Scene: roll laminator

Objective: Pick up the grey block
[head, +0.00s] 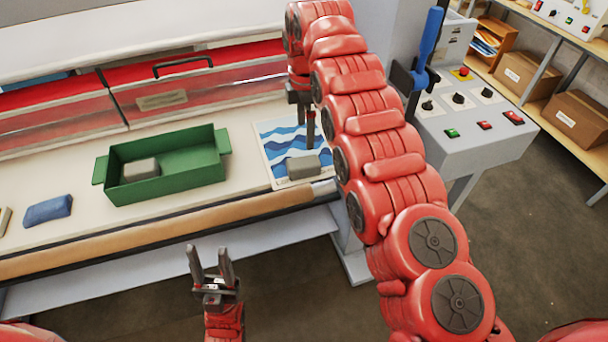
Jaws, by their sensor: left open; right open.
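One grey block (303,167) lies on a blue-and-white wave-patterned sheet (268,136) at the right end of the bench. A second grey block (141,169) lies inside the green tray (190,179), toward its left side. My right gripper (306,132) is open and points down above the sheet, just behind the grey block there. It looks empty, and its exact height above the sheet is hard to tell. My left gripper (212,262) is open and empty, in front of the bench edge with its fingers pointing toward the bench.
A blue block (48,210) lies left of the tray, with another small object (4,218) at the left edge. The red-and-clear laminator cover (190,92) runs behind. A control panel (470,110) with a blue lever (428,45) stands right of my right arm.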

